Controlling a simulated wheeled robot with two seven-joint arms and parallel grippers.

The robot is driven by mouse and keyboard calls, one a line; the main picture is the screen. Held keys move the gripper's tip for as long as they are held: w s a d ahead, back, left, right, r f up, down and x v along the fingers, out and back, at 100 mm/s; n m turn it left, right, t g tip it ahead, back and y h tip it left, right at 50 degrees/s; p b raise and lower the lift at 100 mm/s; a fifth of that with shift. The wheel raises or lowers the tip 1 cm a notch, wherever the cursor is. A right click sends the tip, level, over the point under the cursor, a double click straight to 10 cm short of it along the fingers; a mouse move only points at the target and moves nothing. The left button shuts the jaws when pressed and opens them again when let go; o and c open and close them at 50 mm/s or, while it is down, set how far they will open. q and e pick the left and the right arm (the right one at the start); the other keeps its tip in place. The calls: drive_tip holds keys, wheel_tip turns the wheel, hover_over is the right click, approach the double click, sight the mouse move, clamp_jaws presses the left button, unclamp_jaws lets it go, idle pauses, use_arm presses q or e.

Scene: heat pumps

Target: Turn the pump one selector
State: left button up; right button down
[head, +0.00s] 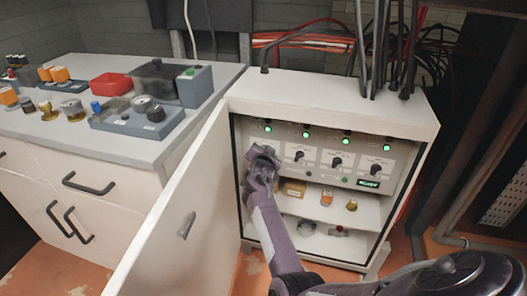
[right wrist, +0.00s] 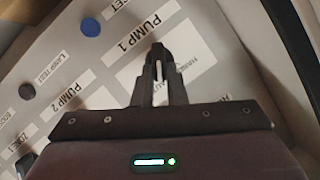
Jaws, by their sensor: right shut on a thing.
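The pump one selector sits at the left end of the row on the control panel (head: 318,150) inside the open cabinet. In the head view my right gripper (head: 262,160) covers it. In the right wrist view the fingers (right wrist: 158,72) are close together over the plate labelled PUMP 1 (right wrist: 128,42), shut on the selector. The knob is mostly hidden between the fingers, so its pointing direction cannot be told. Parts of the HAND and AUTO lettering (right wrist: 176,70) show beside the fingers. My left gripper is not in view.
Other black selectors (head: 337,162) continue rightward, with lit green lamps (head: 346,140) above. The cabinet door (head: 172,215) stands open on the left. A shelf (head: 325,209) below holds small parts. A workbench (head: 45,130) with components stands at left.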

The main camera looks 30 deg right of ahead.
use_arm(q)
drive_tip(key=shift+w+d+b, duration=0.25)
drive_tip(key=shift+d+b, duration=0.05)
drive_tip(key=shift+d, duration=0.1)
use_arm(e)
drive_tip(key=shift+s+d+r+m+t, duration=0.1)
drive_tip(key=shift+d+m+t, duration=0.1)
drive_tip(key=shift+m+t, duration=0.5)
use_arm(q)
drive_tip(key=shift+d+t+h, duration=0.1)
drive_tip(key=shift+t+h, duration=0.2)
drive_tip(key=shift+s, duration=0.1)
use_arm(e)
drive_tip(key=shift+r, duration=0.1)
